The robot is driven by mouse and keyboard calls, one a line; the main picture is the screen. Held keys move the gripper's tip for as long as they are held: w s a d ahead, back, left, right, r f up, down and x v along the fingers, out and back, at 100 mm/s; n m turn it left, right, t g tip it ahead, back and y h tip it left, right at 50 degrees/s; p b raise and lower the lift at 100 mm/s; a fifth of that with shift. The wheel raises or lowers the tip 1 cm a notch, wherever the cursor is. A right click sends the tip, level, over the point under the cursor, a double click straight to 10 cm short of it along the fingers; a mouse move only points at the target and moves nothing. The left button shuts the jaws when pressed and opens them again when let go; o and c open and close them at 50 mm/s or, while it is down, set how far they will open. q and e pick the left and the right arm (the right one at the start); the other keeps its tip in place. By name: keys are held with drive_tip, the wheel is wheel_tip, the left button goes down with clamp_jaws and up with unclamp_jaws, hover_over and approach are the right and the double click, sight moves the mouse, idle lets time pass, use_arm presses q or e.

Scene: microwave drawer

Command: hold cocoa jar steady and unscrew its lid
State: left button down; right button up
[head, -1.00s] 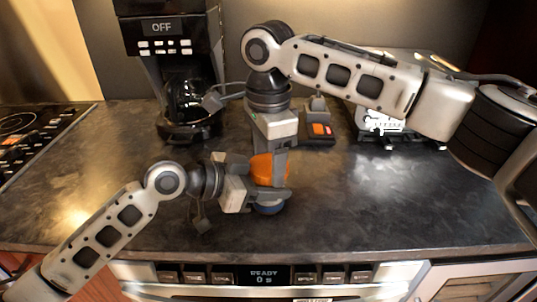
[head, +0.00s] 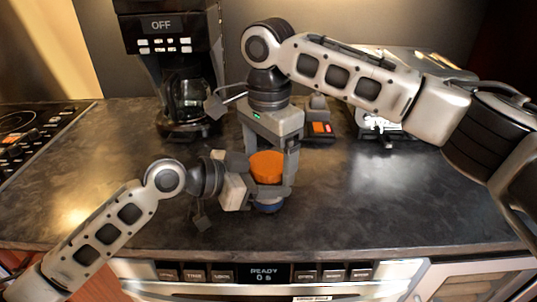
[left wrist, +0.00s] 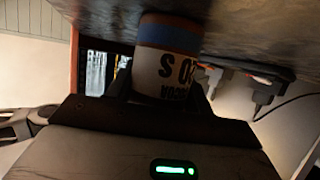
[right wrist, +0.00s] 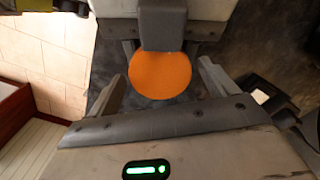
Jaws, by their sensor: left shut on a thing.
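The cocoa jar (head: 270,207) stands upright on the dark counter, its blue base visible below my left gripper (head: 268,190). The left gripper comes from the left and is shut around the jar's body. The left wrist view shows the jar's pale printed side and blue band (left wrist: 170,37) between the fingers. The orange lid (head: 267,167) sits on top; it also shows as a round disc in the right wrist view (right wrist: 160,74). My right gripper (head: 272,160) points down over the lid. Its fingers are open on either side of the lid, with gaps showing.
A small dark device with an orange-red patch (head: 321,128) is behind the grippers. The counter (head: 400,205) to the right is clear.

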drive_tip(key=shift+r, duration=2.4)
drive_tip(key=shift+c, duration=0.3)
wheel_tip(320, 180, up, 2)
drive_tip(key=shift+r+m, duration=0.1)
drive_tip(key=shift+m, duration=0.9)
drive_tip(key=shift+r+m, duration=0.35)
drive_tip(key=shift+m, duration=0.35)
wheel_tip(320, 180, down, 8)
drive_tip(key=shift+r, duration=0.15)
